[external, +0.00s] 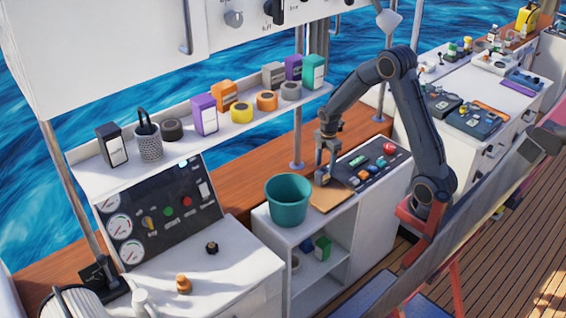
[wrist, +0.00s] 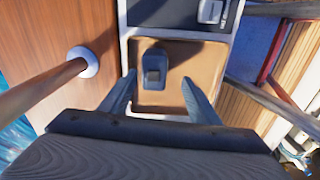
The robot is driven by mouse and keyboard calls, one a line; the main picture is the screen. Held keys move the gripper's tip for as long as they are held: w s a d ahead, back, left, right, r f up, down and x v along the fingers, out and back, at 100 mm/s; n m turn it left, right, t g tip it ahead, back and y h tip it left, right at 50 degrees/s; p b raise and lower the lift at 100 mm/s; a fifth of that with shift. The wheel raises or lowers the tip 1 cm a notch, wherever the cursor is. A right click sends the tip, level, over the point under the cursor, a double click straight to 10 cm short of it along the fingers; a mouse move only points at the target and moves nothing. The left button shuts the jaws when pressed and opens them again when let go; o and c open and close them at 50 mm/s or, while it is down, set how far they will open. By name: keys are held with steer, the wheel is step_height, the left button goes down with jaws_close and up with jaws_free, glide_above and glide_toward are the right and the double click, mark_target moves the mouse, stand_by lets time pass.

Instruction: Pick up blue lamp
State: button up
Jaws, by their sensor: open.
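A small dark blue-grey object, which looks like the blue lamp (wrist: 154,66), stands on a tan tray (wrist: 176,101) in the wrist view. In the external view the lamp (external: 322,179) is at the back of the tan tray (external: 330,196), just below my gripper (external: 326,166). In the wrist view my gripper (wrist: 158,84) is open, with one finger on each side of the lamp in the picture. Gaps show between the lamp and both fingers. How far the fingertips are above the tray is hard to tell.
A teal bucket (external: 288,199) stands left of the tray. A dark panel with coloured pieces (external: 370,165) lies to its right. A metal post (external: 298,120) rises behind, and it also shows left of my gripper in the wrist view (wrist: 50,88). A loaded shelf (external: 225,125) hangs behind the bucket.

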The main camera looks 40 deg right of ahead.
mark_target(323, 170)
steer(key=shift+w+f+n+b, duration=0.2)
steer(key=shift+w+f+n, duration=0.05)
steer(key=shift+f, duration=0.3)
steer(key=shift+w+f+n+b, duration=0.2)
steer(key=shift+w+f+n, duration=0.05)
steer(key=shift+f, duration=0.3)
steer(key=shift+f+p, duration=0.35)
steer(key=shift+f, duration=2)
steer(key=c, duration=1.3)
steer(key=shift+o, duration=0.2)
